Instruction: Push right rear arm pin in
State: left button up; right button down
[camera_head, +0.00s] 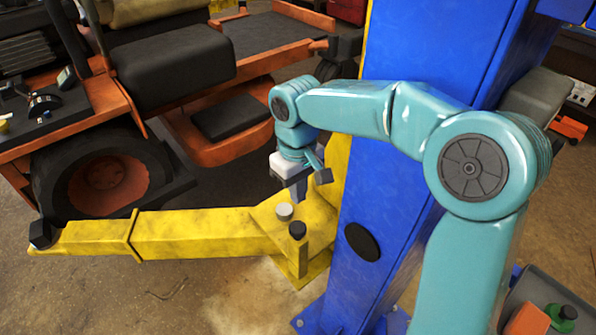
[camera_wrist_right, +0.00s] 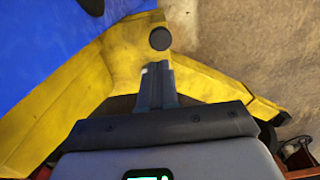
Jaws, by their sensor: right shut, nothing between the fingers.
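The yellow lift arm (camera_head: 200,233) runs left from the base of the blue post. At its post end a round black knob (camera_head: 297,230) tops a short yellow upright, and a grey round cap (camera_head: 284,211) sits beside it. I cannot tell for sure which of them is the pin. The right wrist view shows a dark round knob (camera_wrist_right: 160,39) just beyond the fingertips. My right gripper (camera_head: 299,195) is shut and empty, above and behind the cap in the head view; its fingers (camera_wrist_right: 157,68) lie together in the wrist view. My left gripper is not in view.
The blue post (camera_head: 400,190) stands close to the right of my gripper. An orange mower (camera_head: 225,150) with a black seat and wheel is at the left and behind. Bare concrete floor (camera_head: 190,300) lies in front of the yellow arm.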

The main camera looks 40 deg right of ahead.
jog(key=r, duration=0.4)
jog(key=shift+w+r, duration=0.2)
dwell(0.4)
jog(key=shift+f, duration=0.1)
